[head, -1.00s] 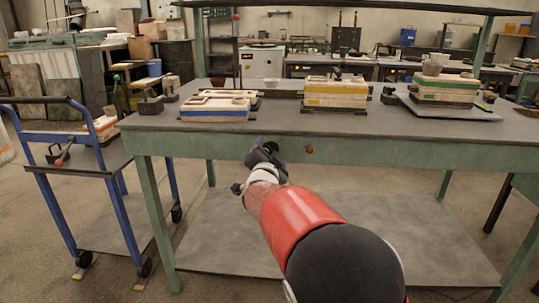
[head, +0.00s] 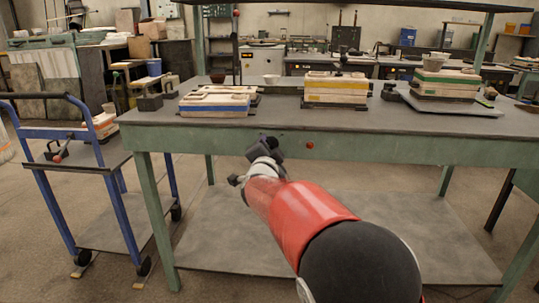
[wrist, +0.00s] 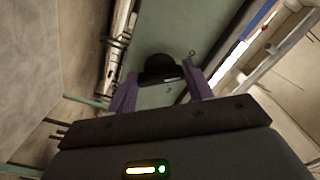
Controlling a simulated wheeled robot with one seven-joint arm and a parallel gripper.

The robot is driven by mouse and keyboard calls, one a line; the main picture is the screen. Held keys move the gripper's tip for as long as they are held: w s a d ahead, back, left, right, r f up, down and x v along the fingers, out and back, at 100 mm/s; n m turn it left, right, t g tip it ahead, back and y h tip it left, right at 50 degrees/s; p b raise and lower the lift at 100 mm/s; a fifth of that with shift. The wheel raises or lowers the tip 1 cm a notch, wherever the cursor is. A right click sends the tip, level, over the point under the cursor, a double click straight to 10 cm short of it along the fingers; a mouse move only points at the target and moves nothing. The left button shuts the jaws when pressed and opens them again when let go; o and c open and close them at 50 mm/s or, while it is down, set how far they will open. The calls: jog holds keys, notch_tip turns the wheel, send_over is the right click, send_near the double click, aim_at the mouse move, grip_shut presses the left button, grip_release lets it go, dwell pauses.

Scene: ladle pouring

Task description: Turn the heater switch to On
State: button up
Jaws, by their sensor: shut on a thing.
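The heater switch looks like a dark round knob (wrist: 158,67) on the front apron of the green workbench. In the wrist view it sits between the purple fingers of my gripper (wrist: 161,84), which are shut on it. In the head view my gripper (head: 268,147) is up against the bench apron and hides the knob. I see no On or Off marking, so I cannot tell the switch setting.
A red button (head: 310,145) is on the apron just right of my gripper. The workbench (head: 400,150) carries stacked moulds (head: 335,91) and bowls. A blue trolley (head: 48,190) stands to the left. The bench's lower shelf (head: 330,220) is bare.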

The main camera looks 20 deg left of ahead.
jog(key=shift+m+b, duration=6.05)
jog(key=shift+m, duration=2.05)
jog(key=o, duration=1)
jog(key=shift+r, duration=0.1)
jog(key=b+v, duration=0.1)
jog(key=v, duration=0.7)
jog(key=shift+a, duration=0.1)
